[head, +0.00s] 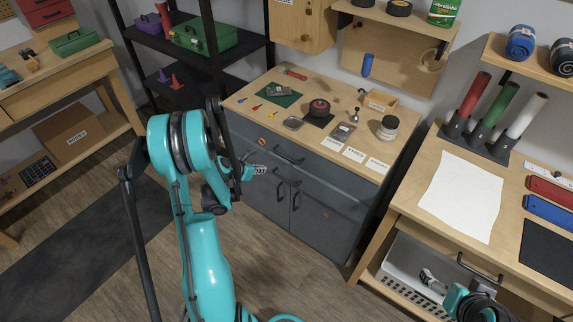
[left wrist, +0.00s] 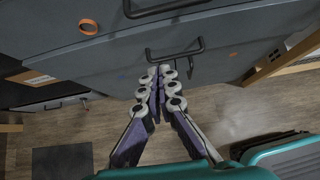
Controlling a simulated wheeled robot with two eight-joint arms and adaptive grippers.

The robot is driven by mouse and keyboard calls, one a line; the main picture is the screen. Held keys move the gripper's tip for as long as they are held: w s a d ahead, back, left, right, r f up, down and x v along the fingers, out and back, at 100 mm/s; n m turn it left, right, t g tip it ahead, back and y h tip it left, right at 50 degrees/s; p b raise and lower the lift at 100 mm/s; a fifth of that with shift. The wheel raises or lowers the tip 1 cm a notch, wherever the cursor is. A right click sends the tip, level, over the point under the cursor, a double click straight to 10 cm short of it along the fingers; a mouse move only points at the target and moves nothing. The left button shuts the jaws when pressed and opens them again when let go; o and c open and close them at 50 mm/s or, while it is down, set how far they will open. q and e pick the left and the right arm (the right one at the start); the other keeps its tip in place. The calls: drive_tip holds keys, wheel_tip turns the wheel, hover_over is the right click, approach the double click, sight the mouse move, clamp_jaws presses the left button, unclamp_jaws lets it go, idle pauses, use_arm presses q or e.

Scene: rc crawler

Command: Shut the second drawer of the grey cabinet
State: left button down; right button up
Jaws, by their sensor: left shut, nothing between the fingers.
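The grey cabinet (head: 334,222) stands in the middle of the head view under a wooden top. Its front has an upper bar handle (head: 288,157), a second bar handle (head: 285,178) below it, and doors with upright handles. The second handle (left wrist: 175,50) also shows in the left wrist view. I cannot tell whether the second drawer stands out from the front. My left gripper (head: 260,170) is shut and empty in front of the cabinet; its fingertips (left wrist: 162,72) appear close to the second handle, contact unclear. My right gripper (head: 429,277) is at the lower right, its opening unclear.
Small parts and a jar (head: 388,128) lie on the wooden top. A workbench (head: 410,195) with white paper stands to the right, a black shelf (head: 234,52) to the left. The wooden floor (head: 270,265) before the cabinet is clear apart from my arm.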

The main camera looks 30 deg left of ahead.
use_arm(q)
drive_tip(key=b, duration=0.5)
approach(285, 160)
drive_tip(key=w+f, duration=0.2)
drive_tip(key=f, duration=0.1)
drive_tip(key=w+f, duration=0.1)
drive_tip(key=f, duration=0.1)
drive_tip(key=shift+w+d+f, duration=0.1)
drive_tip(key=shift+d+f, duration=0.05)
drive_tip(key=shift+d, duration=0.05)
drive_tip(key=shift+w, duration=0.95)
